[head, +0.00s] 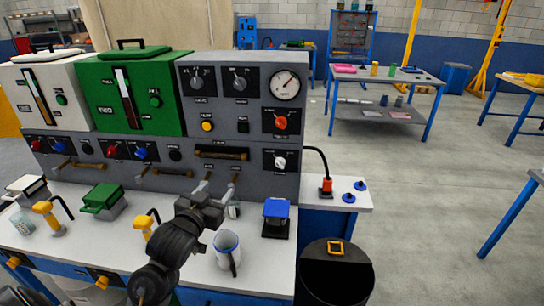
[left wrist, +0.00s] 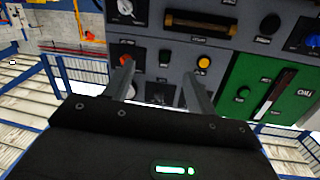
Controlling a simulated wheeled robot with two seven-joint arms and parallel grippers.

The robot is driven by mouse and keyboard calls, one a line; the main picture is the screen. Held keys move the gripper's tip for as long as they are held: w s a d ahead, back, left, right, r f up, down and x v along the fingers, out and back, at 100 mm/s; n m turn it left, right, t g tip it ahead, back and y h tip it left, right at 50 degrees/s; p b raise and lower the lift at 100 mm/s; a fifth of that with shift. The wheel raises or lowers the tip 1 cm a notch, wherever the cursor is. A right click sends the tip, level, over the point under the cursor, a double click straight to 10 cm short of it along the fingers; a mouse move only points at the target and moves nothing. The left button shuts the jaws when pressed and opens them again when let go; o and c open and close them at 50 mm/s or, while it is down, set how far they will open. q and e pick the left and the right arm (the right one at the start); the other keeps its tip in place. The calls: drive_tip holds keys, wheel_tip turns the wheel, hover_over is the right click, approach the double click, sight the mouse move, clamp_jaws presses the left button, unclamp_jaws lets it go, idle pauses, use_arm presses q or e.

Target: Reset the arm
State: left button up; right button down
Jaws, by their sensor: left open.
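My left gripper (head: 220,184) is raised in front of the lower part of the grey control panel (head: 240,120), above the white counter. In the left wrist view its two fingers (left wrist: 157,66) stand apart, with nothing seen between them. The panel's knobs, a yellow button (left wrist: 203,62) and a red knob (left wrist: 125,60) show behind them. My left arm comes up from the bottom of the head view. My right gripper is not in view.
On the counter stand a white cup (head: 227,245) just right of my left arm, a blue-topped device (head: 277,210), a green-topped box (head: 103,200) and yellow-handled fixtures (head: 47,210). A black bin (head: 335,278) stands right of the counter. Open floor lies further right.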

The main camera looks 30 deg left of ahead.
use_arm(q)
drive_tip(key=s+d+f+m+g+h, duration=0.1)
drive_tip(key=s+d+f+g, duration=0.25)
drive_tip(key=f, duration=0.45)
drive_tip(key=s+d+f+g+h, duration=0.1)
drive_tip(key=s+d+f+g, duration=0.2)
drive_tip(key=s+f, duration=0.35)
drive_tip(key=s+d+f+m+g+h, duration=0.1)
drive_tip(key=s+d+f+g, duration=0.25)
drive_tip(key=s+f, duration=0.35)
drive_tip(key=s+d+f+m+g, duration=0.1)
drive_tip(key=s+d+f+g, duration=0.25)
drive_tip(key=s+f, duration=0.4)
wheel_tip(320, 180, down, 26)
drive_tip(key=s, duration=0.3)
drive_tip(key=s+a+f+g, duration=0.2)
drive_tip(key=s+f, duration=1.1)
drive_tip(key=s, duration=0.1)
drive_tip(key=shift+s+a, duration=0.25)
drive_tip(key=shift+s, duration=0.15)
